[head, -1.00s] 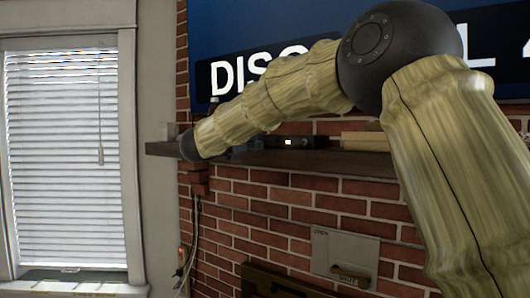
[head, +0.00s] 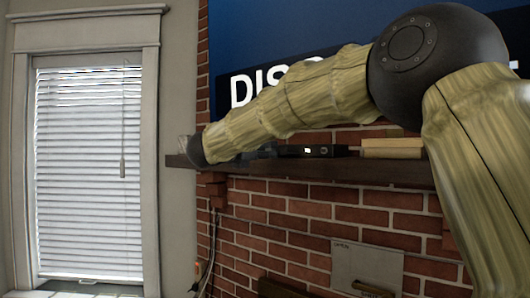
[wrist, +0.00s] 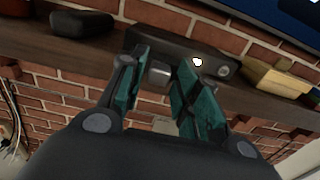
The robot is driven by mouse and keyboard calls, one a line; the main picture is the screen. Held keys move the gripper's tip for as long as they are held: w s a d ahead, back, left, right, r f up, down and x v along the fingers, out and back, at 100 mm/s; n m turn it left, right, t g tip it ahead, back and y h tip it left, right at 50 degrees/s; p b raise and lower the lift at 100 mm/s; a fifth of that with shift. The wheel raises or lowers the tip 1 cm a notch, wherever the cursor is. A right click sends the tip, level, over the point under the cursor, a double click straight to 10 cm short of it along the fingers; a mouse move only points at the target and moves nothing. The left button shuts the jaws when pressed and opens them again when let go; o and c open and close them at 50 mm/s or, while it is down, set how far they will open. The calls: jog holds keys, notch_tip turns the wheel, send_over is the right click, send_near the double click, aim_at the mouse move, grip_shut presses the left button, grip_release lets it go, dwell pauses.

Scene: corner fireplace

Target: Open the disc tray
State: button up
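The disc player is a flat black box (head: 318,152) on the mantel shelf in the head view, with a small lit display on its front. In the wrist view the player (wrist: 215,62) lies just beyond my fingertips, its lit spot showing right of the fingers. My gripper (wrist: 158,72) has two teal-padded fingers spread apart in front of the player. A small grey piece shows between them; I cannot tell whether it is part of the player. No contact is clear. In the head view my arm hides the gripper and the player's left side.
The dark mantel shelf (head: 385,171) runs along the red brick wall. Yellowish blocks (head: 393,148) lie right of the player. A dark rounded object (wrist: 82,22) is to its left. A large screen (head: 300,40) hangs above. A window with blinds (head: 85,170) is at left.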

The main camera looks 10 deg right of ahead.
dwell(0.3)
jog(key=v, duration=1.2)
jog(key=shift+f, duration=0.1)
